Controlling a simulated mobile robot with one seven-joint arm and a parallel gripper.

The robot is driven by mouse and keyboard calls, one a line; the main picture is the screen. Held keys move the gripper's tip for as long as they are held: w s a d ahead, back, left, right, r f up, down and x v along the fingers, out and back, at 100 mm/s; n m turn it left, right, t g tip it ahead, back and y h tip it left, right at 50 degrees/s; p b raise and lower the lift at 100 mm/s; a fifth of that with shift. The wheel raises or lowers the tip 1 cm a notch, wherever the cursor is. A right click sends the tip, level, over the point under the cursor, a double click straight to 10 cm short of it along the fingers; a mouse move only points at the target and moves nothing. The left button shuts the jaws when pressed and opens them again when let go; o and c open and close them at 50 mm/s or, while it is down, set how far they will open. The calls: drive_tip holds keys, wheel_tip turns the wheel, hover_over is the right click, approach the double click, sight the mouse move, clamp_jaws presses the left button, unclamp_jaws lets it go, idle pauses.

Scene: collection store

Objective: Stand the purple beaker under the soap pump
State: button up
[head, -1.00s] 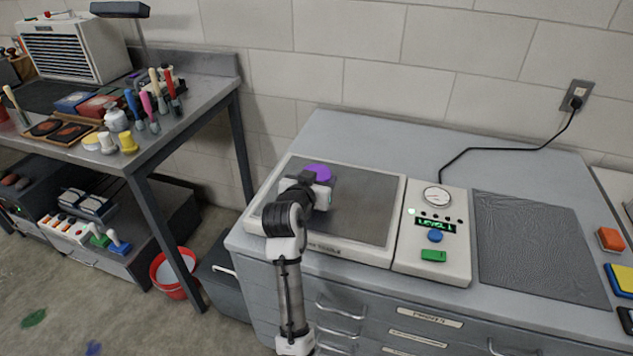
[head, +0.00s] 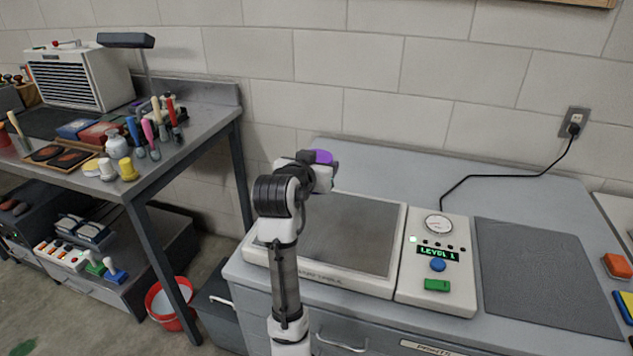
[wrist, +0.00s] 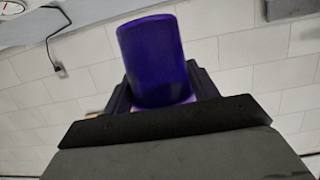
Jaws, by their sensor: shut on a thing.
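The purple beaker (head: 323,157) is held up above the back left of the grey-topped machine (head: 340,235) in the head view, partly hidden behind my gripper (head: 317,170). In the wrist view the beaker (wrist: 155,58) stands out between the two dark fingers of my gripper, which is shut on it. It is clear of the machine's plate. I cannot make out a soap pump in either view.
The machine's control panel (head: 436,255) reads LEVEL 1. A ribbed dark mat (head: 540,270) lies to its right. A red bucket (head: 165,308) stands on the floor.

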wheel_tip(320, 180, up, 7)
drive_tip(key=shift+r+b, duration=0.2)
drive_tip(key=shift+b, duration=0.1)
drive_tip(key=shift+a+r, duration=0.1)
idle(0.4)
